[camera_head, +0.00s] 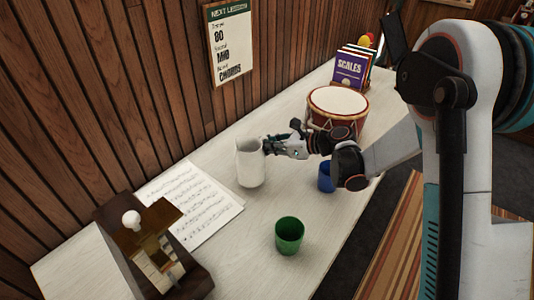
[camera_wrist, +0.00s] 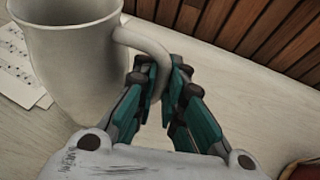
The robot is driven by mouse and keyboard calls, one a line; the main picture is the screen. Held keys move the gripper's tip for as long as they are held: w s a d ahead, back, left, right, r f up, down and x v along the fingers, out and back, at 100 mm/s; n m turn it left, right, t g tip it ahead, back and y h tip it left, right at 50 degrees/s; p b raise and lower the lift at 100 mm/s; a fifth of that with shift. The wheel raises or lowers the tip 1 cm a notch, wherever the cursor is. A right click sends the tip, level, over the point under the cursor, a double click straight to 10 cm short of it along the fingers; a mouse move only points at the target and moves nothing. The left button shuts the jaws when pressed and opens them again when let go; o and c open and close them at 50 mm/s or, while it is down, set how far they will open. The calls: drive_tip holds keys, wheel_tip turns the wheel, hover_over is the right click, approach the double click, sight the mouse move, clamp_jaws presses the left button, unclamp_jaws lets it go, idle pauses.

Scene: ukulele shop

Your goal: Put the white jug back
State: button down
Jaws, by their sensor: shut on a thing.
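The white jug (camera_head: 250,165) stands upright on the pale wooden counter, or just above it; I cannot tell which. It is beside the sheet music, with its handle toward my arm. My gripper (camera_head: 270,146) is at the jug's right side. In the wrist view the jug (camera_wrist: 72,62) fills the upper left, and its curved handle (camera_wrist: 148,42) runs down between the fingers of my gripper (camera_wrist: 160,85). The fingers are shut on the handle. The handle's lower end is partly hidden by the fingers.
Sheet music (camera_head: 190,205) lies left of the jug. A green cup (camera_head: 289,235) stands in front, and a blue cup (camera_head: 326,177) stands under my arm. A drum (camera_head: 338,106) and books (camera_head: 350,68) are farther back. A wooden device (camera_head: 150,245) is at the front left.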

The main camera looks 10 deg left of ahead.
drive_tip(key=shift+f+b, duration=0.35)
drive_tip(key=shift+f, duration=0.9)
drive_tip(key=shift+f, duration=0.1)
drive_tip(key=c, duration=1.7)
unclamp_jaws()
drive_tip(key=shift+o, duration=0.2)
drive_tip(key=shift+d+r, duration=0.25)
drive_tip(key=p+v, duration=0.4)
drive_tip(key=v, duration=0.7)
drive_tip(key=shift+s+d, duration=0.2)
